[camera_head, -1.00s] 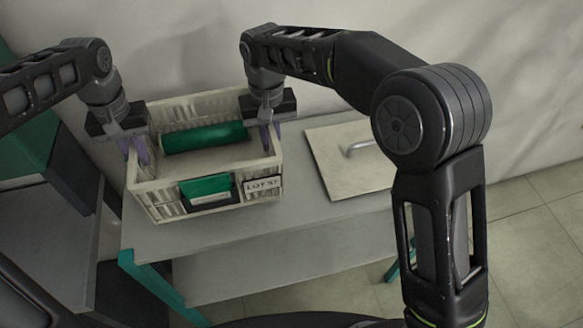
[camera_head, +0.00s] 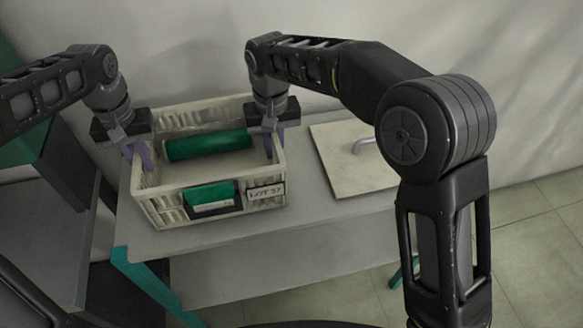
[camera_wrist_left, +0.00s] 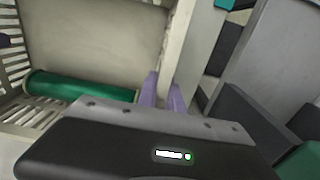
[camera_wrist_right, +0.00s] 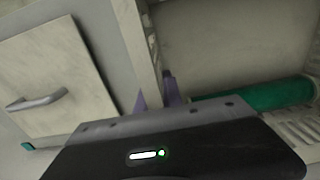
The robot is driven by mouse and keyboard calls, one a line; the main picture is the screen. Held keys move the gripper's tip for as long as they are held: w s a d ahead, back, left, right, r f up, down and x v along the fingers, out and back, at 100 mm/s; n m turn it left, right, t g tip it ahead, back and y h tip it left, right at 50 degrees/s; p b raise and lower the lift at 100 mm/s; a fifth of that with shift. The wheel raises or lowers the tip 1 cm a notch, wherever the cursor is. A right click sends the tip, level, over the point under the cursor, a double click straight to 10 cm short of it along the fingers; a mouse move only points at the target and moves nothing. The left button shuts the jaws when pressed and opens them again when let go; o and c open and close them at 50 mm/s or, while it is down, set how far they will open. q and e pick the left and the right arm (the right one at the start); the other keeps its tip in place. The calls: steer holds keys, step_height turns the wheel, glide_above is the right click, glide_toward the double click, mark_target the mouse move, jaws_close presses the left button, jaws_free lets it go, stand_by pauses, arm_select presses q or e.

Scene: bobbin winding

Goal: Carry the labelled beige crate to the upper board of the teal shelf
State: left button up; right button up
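The beige crate (camera_head: 160,216) with slotted walls has a white "LOT 57" label (camera_head: 266,192) on its front. It is level over the grey upper board (camera_head: 320,220) of the teal-legged shelf (camera_head: 140,275); I cannot tell whether its base touches. A green roll (camera_head: 208,145) lies inside. My left gripper (camera_head: 137,153) straddles the crate's left wall, with purple fingers on both sides, also in the left wrist view (camera_wrist_left: 163,92). My right gripper (camera_head: 272,143) grips the right wall likewise, also in the right wrist view (camera_wrist_right: 157,92). The fingertips are partly hidden.
A pale panel (camera_head: 340,180) with a metal handle lies on the board right of the crate. A dark unit with a grey board (camera_head: 45,235) stands close on the left. The wall is behind. A lower board (camera_head: 280,265) shows beneath; tiled floor (camera_head: 535,215) is at right.

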arm_select(q)
steer(key=shift+o, duration=0.7)
arm_select(e)
steer(key=shift+o, duration=0.7)
arm_select(q)
steer(key=o, duration=0.3)
arm_select(e)
steer(key=o, duration=0.3)
arm_select(q)
steer(key=shift+r, duration=0.2)
steer(key=shift+r, duration=3.65)
arm_select(e)
steer(key=shift+r, duration=0.1)
steer(key=shift+r, duration=3.7)
